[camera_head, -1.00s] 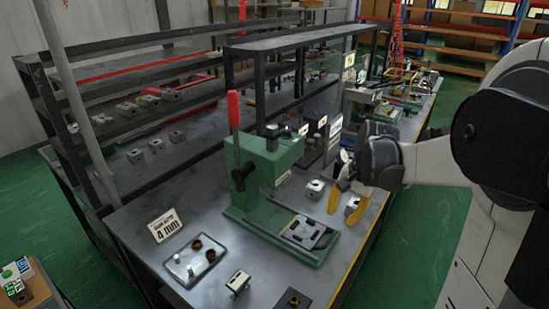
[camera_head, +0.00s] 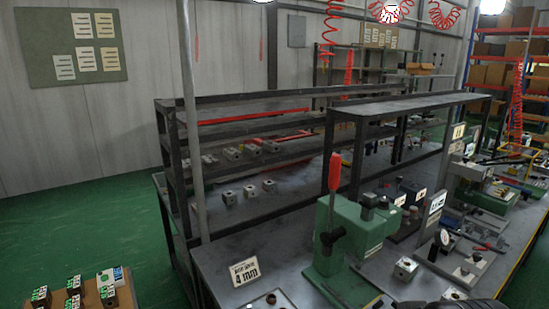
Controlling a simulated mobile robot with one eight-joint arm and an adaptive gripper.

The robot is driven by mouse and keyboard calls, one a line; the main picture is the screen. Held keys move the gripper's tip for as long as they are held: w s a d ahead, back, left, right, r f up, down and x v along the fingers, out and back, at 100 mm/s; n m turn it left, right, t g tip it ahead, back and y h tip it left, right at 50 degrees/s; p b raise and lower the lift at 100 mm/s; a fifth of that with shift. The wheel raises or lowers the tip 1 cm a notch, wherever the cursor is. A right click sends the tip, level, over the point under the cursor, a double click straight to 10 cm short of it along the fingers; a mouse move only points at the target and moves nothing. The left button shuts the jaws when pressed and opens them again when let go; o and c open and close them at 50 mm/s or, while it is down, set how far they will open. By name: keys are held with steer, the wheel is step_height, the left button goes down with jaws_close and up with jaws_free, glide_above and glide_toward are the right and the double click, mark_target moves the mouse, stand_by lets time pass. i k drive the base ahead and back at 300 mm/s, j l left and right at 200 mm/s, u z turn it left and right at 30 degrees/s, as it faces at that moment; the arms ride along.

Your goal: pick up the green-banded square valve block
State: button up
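Several small blocks stand close together on a wooden surface (camera_head: 136,303) at the bottom left. A larger pale block (camera_head: 108,278) at the back has a green mark and a blue side. Smaller dark blocks with green and white tops, such as one block (camera_head: 73,283), stand in front and beside it. I cannot tell which of them is the green-banded square valve block. My gripper is not in view; only a dark rounded part, probably of my arm, shows at the bottom edge right of centre.
A green press (camera_head: 345,235) with a red lever (camera_head: 335,172) stands on the metal bench, beside a "4 mm" sign (camera_head: 244,271). Grey blocks, such as one grey block (camera_head: 229,198), sit on the bench under the shelves. Green floor (camera_head: 95,215) is clear behind the wooden surface.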

mark_target(406, 273)
steer(key=z, duration=0.6)
steer(key=u, duration=1.3)
steer(key=z, duration=1.4)
